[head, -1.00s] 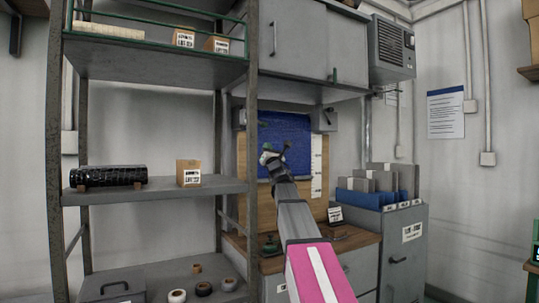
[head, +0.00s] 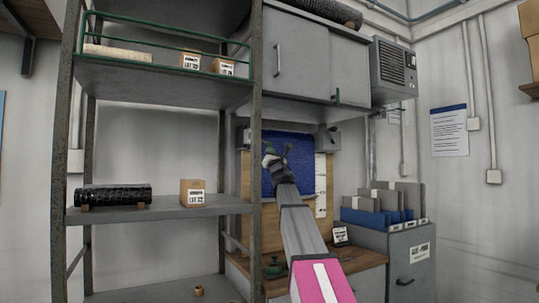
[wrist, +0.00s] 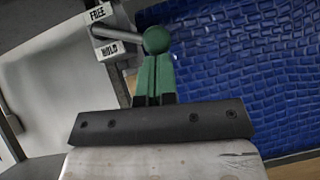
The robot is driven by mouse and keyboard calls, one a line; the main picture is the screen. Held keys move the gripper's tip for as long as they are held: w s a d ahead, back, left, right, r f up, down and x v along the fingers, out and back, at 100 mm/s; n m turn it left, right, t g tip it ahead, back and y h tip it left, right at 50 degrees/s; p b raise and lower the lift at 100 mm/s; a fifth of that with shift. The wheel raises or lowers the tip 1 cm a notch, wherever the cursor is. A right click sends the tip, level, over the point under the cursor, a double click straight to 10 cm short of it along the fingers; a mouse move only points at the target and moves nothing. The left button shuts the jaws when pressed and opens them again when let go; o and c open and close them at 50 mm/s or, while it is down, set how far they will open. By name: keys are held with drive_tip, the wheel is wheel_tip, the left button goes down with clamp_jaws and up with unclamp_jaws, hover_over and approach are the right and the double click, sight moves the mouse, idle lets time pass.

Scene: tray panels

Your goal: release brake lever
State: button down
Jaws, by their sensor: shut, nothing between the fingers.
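The brake lever shows in the wrist view as a short grey rod with a green ball knob (wrist: 156,40). Its rod runs left to a mount with a FREE label (wrist: 97,13) above and a HOLD label (wrist: 110,49) below. The knob is right at the tips of my gripper (wrist: 155,60), whose green fingers are closed together with nothing between them. I cannot tell whether the tips touch the knob. In the head view my gripper (head: 269,158) is in front of the blue panel, where the lever is too small to make out clearly.
A blue textured panel (head: 306,168) hangs behind, over a wooden board. A metal shelf unit (head: 150,212) stands left, with an upright near my arm. A grey cabinet (head: 300,55) hangs above. A file holder (head: 405,225) stands right of the workbench.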

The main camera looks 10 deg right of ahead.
drive_tip(key=shift+w+d+r+n+y, duration=0.1)
drive_tip(key=shift+d+r+n+y, duration=0.1)
drive_tip(key=shift+n+y, duration=0.35)
drive_tip(key=shift+w+d+r+n+y, duration=0.15)
drive_tip(key=shift+n+y, duration=0.2)
drive_tip(key=shift+n, duration=0.3)
wheel_tip(320, 180, up, 8)
drive_tip(key=d+n+g+y, duration=0.2)
drive_tip(key=n+g+y, duration=0.8)
drive_tip(key=n, duration=0.8)
drive_tip(key=shift+w+d+r+n+g+y, duration=0.2)
drive_tip(key=shift+w+r+n+g+y, duration=0.15)
drive_tip(key=shift+y, duration=0.25)
